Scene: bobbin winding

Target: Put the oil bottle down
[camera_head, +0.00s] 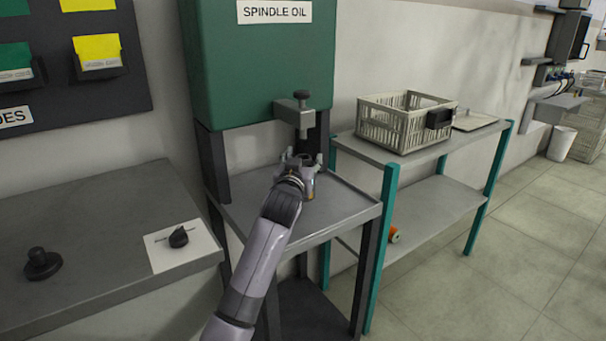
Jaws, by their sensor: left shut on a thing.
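My left gripper (304,163) reaches over the metal stand below the green spindle oil tank (262,62). It is shut on the oil bottle (309,191), of which only a small amber part shows; the gripper and wrist hide the rest. The bottle is just under the tank's grey tap (301,113). I cannot tell whether the bottle touches the stand's tray (340,205). My right gripper is not in view.
A grey worktop (95,245) with black knobs lies at left. A shelf unit with teal legs (380,240) stands at right, holding a beige crate (400,120). The tray's right part is bare.

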